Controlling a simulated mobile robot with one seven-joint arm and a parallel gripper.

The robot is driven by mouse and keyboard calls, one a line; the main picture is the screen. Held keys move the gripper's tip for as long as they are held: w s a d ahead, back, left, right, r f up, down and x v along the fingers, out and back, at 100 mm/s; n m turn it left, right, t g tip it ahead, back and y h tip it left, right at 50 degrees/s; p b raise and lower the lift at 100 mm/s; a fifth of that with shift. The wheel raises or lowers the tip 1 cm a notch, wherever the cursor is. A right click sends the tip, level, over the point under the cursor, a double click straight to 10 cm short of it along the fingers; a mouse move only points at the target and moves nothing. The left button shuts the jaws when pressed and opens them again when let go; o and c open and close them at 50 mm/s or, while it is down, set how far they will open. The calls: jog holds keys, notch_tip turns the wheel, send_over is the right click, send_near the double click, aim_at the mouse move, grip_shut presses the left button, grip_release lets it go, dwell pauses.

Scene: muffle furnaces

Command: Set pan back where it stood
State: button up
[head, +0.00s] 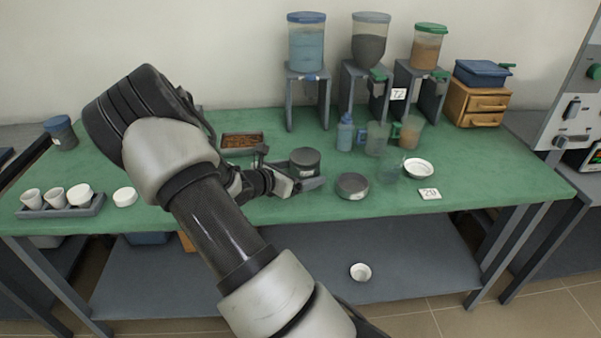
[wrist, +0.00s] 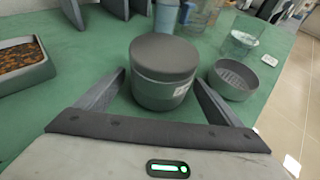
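A round shallow grey pan (head: 352,186) rests on the green bench top near its front edge; it also shows in the wrist view (wrist: 234,82), right of a dark grey lidded jar (wrist: 163,75). The jar stands upright on the bench, left of the pan in the head view (head: 305,162). My gripper (wrist: 160,88) is open, its two fingers apart and pointing at the jar, with the tips close to either side of it. Whether the fingers touch the jar is unclear. My gripper also shows low over the bench in the head view (head: 302,182).
A brown-filled tray (head: 241,140) lies behind my gripper. A white bowl (head: 419,168), a number card (head: 430,194) and clear beakers (head: 377,138) stand to the right. Dispensers (head: 370,40) line the back. A rack of white cups (head: 60,205) is at left. Another white bowl (head: 361,271) sits below.

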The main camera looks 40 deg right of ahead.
jog(key=shift+r, duration=0.2)
jog(key=shift+a+r+p, duration=0.15)
jog(key=shift+a+p, duration=0.15)
jog(key=p+v, duration=0.2)
jog(key=v, duration=0.9)
jog(key=shift+s, duration=0.15)
jog(key=s+a+r+m+t+y, duration=0.2)
jog(key=s+a+r+m+y, duration=1.1)
jog(key=s+a+r+m, duration=0.6)
jog(key=s+a+m, duration=0.1)
jog(key=s, duration=0.2)
jog(key=shift+a+r+m+t, duration=0.2)
jog(key=shift+a+m+t, duration=0.1)
jog(key=shift+a, duration=0.1)
jog(key=shift+s, duration=0.1)
